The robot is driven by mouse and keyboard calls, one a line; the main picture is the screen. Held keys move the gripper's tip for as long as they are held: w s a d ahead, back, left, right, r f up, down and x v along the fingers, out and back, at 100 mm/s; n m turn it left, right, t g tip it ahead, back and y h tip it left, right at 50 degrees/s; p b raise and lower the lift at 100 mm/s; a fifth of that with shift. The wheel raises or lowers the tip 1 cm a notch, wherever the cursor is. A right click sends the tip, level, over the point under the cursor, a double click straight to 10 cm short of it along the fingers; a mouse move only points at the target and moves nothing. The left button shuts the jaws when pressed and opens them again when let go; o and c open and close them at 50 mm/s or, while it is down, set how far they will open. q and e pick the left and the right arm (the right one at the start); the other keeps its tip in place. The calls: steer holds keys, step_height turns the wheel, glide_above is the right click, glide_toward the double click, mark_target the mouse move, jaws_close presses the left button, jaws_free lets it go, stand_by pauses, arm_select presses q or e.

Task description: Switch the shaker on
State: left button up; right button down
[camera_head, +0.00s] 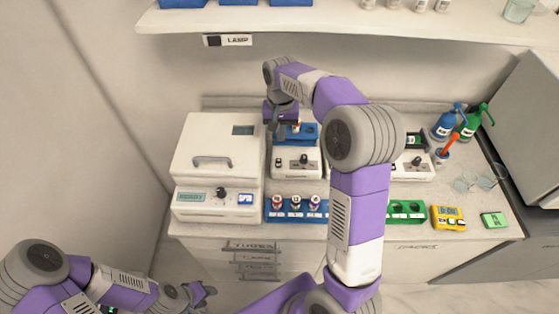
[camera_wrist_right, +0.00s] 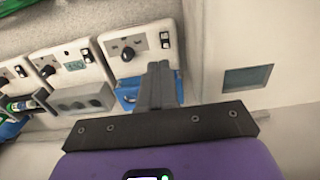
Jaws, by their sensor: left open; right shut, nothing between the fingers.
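A white device with a blue top (camera_head: 311,132) and a black knob on its front panel, probably the shaker, stands on the bench right of the big lidded machine. In the right wrist view its front panel (camera_wrist_right: 146,47) shows the knob and a small black-and-white switch beside it. My right gripper (camera_head: 277,130) is shut and empty, above the left rear part of this device. In the wrist view its closed fingers (camera_wrist_right: 158,75) cover part of the blue top; contact cannot be told. My left gripper (camera_head: 200,291) is open and empty, low in front of the bench.
The lidded white machine (camera_head: 218,146) stands close on the left. Similar knobbed devices stand to the right, one (camera_head: 412,166) partly behind my right arm. A blue rack (camera_head: 274,215) with vials lies in front. A shelf (camera_head: 340,19) overhangs the back; bottles (camera_head: 447,124) stand right.

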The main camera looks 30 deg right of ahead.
mark_target(281, 166)
step_height(281, 166, down, 14)
steer(key=shift+f+b, duration=0.1)
steer(key=shift+b, duration=0.4)
stand_by(0.3)
steer(key=shift+a+f+b, duration=0.1)
steer(key=shift+f+b, duration=0.3)
steer(key=shift+b, duration=0.55)
steer(key=shift+s+r, duration=0.1)
steer(key=shift+r, duration=0.1)
steer(key=shift+p, duration=0.3)
steer(key=shift+w+d+r+p, duration=0.3)
steer(key=shift+w+d+p, duration=0.15)
steer(key=shift+w, duration=0.25)
